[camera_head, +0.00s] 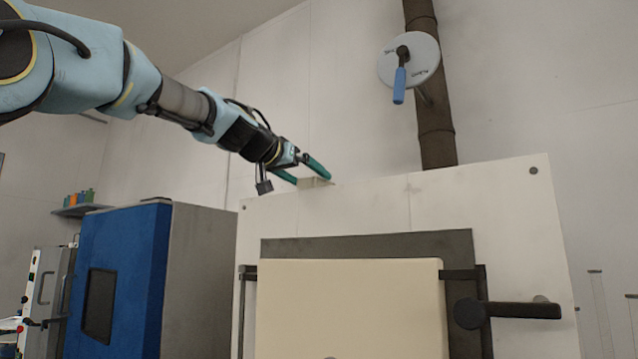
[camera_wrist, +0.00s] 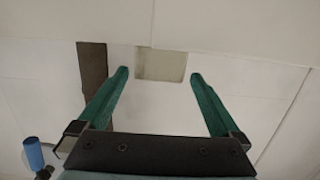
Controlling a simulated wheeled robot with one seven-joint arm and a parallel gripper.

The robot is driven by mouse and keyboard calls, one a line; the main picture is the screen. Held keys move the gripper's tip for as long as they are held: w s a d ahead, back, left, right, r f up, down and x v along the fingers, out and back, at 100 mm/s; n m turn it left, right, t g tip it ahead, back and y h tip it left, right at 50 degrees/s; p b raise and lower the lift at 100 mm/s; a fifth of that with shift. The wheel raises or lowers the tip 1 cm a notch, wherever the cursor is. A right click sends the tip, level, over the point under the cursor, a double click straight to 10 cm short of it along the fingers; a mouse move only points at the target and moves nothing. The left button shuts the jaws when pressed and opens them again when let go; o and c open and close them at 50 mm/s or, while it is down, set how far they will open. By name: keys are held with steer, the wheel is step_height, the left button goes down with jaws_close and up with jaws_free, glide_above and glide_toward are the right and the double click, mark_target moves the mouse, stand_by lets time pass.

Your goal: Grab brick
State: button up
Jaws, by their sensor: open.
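The brick (camera_head: 316,184) is a small pale beige block on the top edge of the white furnace-like cabinet (camera_head: 520,215). In the wrist view the brick (camera_wrist: 160,65) shows as a greyish-beige rectangle just past the fingertips, centred between them. My gripper (camera_head: 308,179) has two green fingers, spread apart and close to the brick, with nothing held. In the wrist view the open fingers (camera_wrist: 160,76) have a gap wider than the brick. I cannot tell whether either finger touches it. Part of the brick is hidden behind a finger in the head view.
A cream door (camera_head: 350,310) with a black handle (camera_head: 505,311) is on the cabinet's front. A blue and grey box (camera_head: 120,270) stands to the left. A brown pipe (camera_head: 432,120) with a round dial and blue lever (camera_head: 399,85) rises behind. The wall area above is clear.

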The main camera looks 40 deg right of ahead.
steer(key=p+x, duration=0.4)
steer(key=shift+d+r, duration=0.1)
steer(key=shift+d, duration=0.35)
steer(key=shift+w+d+f, duration=0.1)
steer(key=shift+d+f, duration=0.15)
steer(key=shift+r, duration=0.1)
jaws_close()
stand_by(0.3)
